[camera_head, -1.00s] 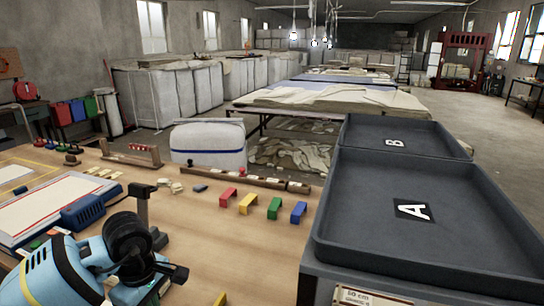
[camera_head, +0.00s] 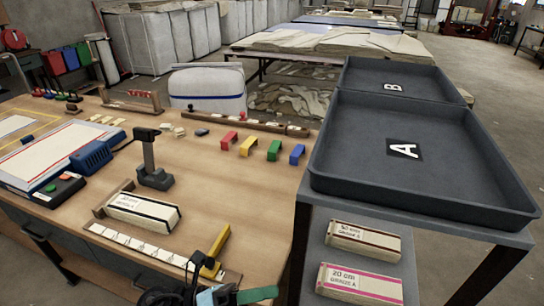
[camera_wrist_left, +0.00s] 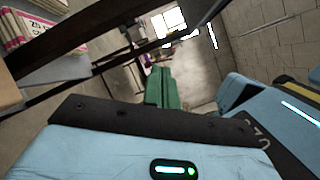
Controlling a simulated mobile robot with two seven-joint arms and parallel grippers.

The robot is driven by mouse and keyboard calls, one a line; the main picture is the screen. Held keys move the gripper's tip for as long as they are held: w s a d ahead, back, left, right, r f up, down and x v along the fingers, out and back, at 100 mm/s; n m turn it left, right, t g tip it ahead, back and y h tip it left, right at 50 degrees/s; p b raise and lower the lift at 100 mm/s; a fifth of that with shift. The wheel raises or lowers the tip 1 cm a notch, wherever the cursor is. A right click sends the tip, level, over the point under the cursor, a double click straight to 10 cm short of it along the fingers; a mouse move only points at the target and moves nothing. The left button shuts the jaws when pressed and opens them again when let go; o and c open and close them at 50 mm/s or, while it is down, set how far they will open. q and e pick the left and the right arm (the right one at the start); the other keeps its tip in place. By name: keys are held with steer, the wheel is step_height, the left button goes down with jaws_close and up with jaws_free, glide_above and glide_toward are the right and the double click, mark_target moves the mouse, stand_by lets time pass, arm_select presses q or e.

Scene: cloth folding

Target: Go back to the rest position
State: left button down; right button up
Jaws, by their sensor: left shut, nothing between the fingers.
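My left gripper (camera_head: 262,293) is low in the head view, at the bottom edge just in front of the workbench (camera_head: 235,180). Its green fingers are together with nothing between them. In the left wrist view the green fingers (camera_wrist_left: 160,88) point away into open room and touch nothing. Much of the left arm is cut off by the frame. My right gripper is in neither view.
A cloth bundle (camera_head: 143,212), a dark post (camera_head: 152,160) and a yellow piece (camera_head: 216,250) stand near the bench's front. Tray A (camera_head: 365,192) and tray B (camera_head: 345,78) sit at right. Labelled bundles (camera_head: 360,283) lie on the shelf below.

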arm_select(q)
steer(key=a+f+n+t+y, duration=0.5)
steer(key=n+t, duration=0.2)
steer(key=n, duration=0.6)
steer(key=a+f+n+t+y, duration=0.5)
steer(key=n+t+y, duration=0.15)
steer(key=n, duration=0.65)
steer(key=s+a+f+n+g+y, duration=0.3)
steer(key=s+f+n, duration=0.3)
steer(key=s, duration=0.3)
steer(key=s+a+f+n+g+y+p, duration=0.1)
steer(key=s+a+f+n+g+y, duration=0.2)
steer(key=s+f+n, duration=0.4)
step_height(320, 180, down, 2)
steer(key=s+a+g, duration=0.1)
steer(key=s+a, duration=0.1)
steer(key=shift+s+a+f, duration=0.25)
steer(key=shift+s+a, duration=0.05)
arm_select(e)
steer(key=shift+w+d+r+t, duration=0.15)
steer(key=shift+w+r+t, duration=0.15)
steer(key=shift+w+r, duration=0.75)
